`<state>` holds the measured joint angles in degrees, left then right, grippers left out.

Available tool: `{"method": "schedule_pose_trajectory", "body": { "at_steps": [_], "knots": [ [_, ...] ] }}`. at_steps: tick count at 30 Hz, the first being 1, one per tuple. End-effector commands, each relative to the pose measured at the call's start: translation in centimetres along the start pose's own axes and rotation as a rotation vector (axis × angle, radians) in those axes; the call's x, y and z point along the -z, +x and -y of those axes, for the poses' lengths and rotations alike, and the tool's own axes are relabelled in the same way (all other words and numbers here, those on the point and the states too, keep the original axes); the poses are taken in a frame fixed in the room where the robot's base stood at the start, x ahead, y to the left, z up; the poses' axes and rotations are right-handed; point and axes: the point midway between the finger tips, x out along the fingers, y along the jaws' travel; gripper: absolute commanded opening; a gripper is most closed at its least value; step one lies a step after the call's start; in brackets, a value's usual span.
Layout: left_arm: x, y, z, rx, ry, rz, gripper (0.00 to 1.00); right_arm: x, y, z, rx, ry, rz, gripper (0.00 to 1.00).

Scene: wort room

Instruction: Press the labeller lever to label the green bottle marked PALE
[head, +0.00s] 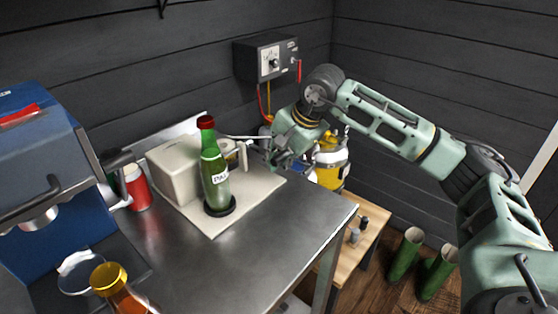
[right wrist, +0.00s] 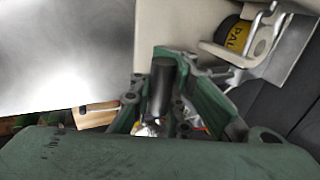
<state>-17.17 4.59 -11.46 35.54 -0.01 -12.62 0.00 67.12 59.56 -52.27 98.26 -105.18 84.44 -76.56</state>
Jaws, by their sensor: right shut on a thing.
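The green bottle (head: 214,172) with a red cap stands upright on a black ring (head: 219,207) on the labeller's pale base. A white label on it shows the letters PA. The labeller's cream housing (head: 173,172) is just left of and behind the bottle. A thin metal lever (head: 245,137) runs from behind the bottle to my right gripper (head: 281,158). In the right wrist view, a dark cylindrical handle (right wrist: 162,88) sits between the right gripper's fingers, which are shut on it. A yellow label (right wrist: 236,38) reading PAL shows there too. My left gripper is not in view.
A blue machine (head: 45,165), a red can (head: 138,188) and an amber bottle with a yellow cap (head: 108,279) are on the left. The steel table's front middle (head: 255,255) is clear. Green cylinders (head: 405,254) stand on the floor. A grey control box (head: 266,58) hangs on the wall.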

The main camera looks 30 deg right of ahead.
Motion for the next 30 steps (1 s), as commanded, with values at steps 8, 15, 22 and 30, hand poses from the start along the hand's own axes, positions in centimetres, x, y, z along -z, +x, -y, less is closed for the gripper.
{"method": "schedule_pose_trajectory", "body": {
  "at_steps": [8,15,22,30],
  "knots": [
    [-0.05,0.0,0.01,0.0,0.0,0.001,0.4,0.05,0.13,-0.51,-0.016,0.0,0.0,0.07],
    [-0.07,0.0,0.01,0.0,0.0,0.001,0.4,0.07,0.05,-0.36,-0.012,0.001,-0.001,0.28],
    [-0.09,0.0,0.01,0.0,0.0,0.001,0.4,0.05,0.02,-0.22,-0.008,0.0,-0.001,0.36],
    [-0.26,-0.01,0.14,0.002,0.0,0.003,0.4,0.08,-0.82,-0.1,-0.005,0.0,-0.002,0.36]
  ]
}}
